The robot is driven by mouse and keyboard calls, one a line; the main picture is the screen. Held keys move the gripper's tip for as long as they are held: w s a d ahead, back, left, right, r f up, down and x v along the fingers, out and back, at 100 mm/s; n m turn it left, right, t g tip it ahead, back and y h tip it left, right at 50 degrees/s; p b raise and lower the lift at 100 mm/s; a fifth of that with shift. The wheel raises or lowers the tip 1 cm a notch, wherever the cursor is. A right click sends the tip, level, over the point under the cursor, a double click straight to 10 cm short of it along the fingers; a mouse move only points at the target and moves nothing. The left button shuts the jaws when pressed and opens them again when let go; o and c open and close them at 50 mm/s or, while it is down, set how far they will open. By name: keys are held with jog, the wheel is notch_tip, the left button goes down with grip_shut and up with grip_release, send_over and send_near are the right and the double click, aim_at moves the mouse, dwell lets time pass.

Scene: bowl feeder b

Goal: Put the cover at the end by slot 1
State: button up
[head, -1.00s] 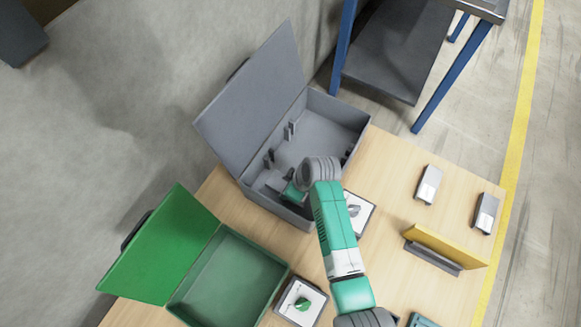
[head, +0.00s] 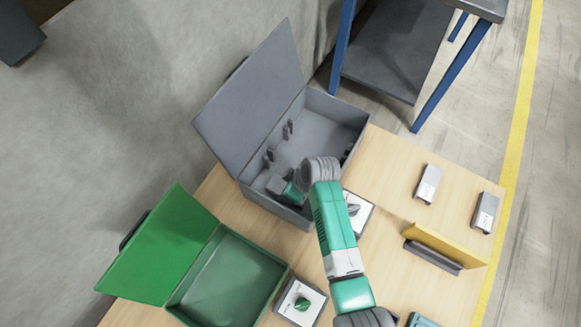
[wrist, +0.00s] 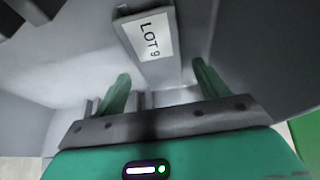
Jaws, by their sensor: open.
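My gripper (head: 277,187) is down inside the open grey case (head: 320,142), near its front left corner. In the wrist view my gripper (wrist: 160,76) is open, with one green finger on each side of a grey block with a white "LOT 9" label (wrist: 152,38). This block looks like a cover. Its near end lies between the fingers, with gaps on both sides. Two similar grey pieces with white labels, (head: 428,184) and (head: 485,212), lie on the table at the right. I cannot read any slot number.
The grey case's raised lid (head: 252,95) and walls stand close around my gripper; small dark brackets (head: 289,129) stand inside. An open green case (head: 235,280), a grey-knob plate (head: 357,212), a green-knob plate (head: 300,303) and a yellow upright panel (head: 447,243) share the table.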

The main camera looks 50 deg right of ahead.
jog(key=a+p+v, duration=0.1)
jog(key=p+v, duration=0.4)
jog(key=v, duration=0.7)
jog(key=shift+d+r, duration=0.3)
jog(key=shift+d, duration=0.15)
jog(key=shift+w+r, duration=0.1)
jog(key=shift+w, duration=0.05)
jog(key=w+a+r+t+h, duration=0.35)
jog(key=w+r, duration=0.75)
jog(key=r, duration=0.5)
jog(key=w+a+r+t, duration=0.3)
jog(key=a+r, duration=0.1)
jog(key=r, duration=0.5)
jog(key=w+a+r+t, duration=0.2)
jog(key=a+r+t, duration=0.2)
jog(key=r, duration=0.6)
jog(key=s+a+r+t, duration=0.3)
jog(key=s+a+r, duration=0.1)
jog(key=r, duration=0.5)
jog(key=s+a+r+m+t+y, duration=0.1)
jog(key=s+a+r+t, duration=0.2)
jog(key=a+r, duration=0.4)
jog(key=s+a+r+m+t+y, duration=0.1)
jog(key=s+a+r+t, duration=0.3)
jog(key=r, duration=0.9)
jog(key=shift+s+a, duration=0.9)
jog(key=shift+a, duration=0.15)
